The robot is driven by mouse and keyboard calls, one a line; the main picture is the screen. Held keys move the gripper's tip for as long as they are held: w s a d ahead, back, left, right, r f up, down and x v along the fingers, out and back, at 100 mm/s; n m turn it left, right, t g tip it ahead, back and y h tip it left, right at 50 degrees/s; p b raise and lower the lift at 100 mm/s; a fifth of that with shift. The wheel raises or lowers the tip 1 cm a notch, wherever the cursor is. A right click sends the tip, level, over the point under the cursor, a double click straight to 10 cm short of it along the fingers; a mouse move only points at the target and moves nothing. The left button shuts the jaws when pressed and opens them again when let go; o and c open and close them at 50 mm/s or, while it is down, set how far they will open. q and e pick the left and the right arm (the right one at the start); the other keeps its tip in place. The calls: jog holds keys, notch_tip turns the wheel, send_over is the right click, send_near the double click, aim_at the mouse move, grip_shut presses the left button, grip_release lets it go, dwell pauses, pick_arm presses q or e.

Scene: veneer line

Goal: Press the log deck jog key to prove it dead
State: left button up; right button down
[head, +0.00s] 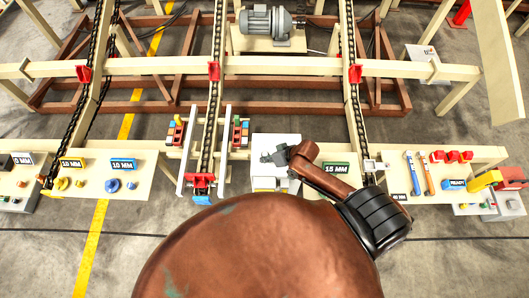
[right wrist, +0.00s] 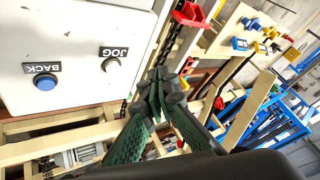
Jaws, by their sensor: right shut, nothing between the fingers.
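The jog key (right wrist: 112,65) is a round pale button under an upside-down JOG label on a white control box (right wrist: 75,25). A blue BACK button (right wrist: 45,82) sits to its left in the right wrist view. In the head view the white box (head: 277,141) stands at mid-picture, its buttons not readable. My right gripper (head: 268,157) is over this box, shut and empty. Its closed fingertips (right wrist: 160,80) show to the right of the jog key and look apart from it; the exact gap cannot be told. My left gripper is not in view.
Benches flank the box: the left one (head: 140,181) carries a 10 MM sign (head: 123,163), the right one wrenches (head: 418,175) and red parts (head: 452,156). Chain conveyors (head: 217,80) run behind, with a grey motor (head: 268,22). A 15 MM sign (head: 336,168) is beside my right arm.

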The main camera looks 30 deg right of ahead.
jog(key=w+d+m+t+y, duration=0.1)
jog(key=w+d+m, duration=0.1)
jog(key=w+d, duration=0.3)
jog(key=shift+w+r, duration=0.15)
jog(key=shift+w, duration=1.1)
jog(key=b, duration=0.8)
send_over(266, 154)
notch_tip(266, 154, down, 7)
jog(key=shift+d+f, duration=0.1)
jog(key=shift+d, duration=0.05)
jog(key=shift+f, duration=0.8)
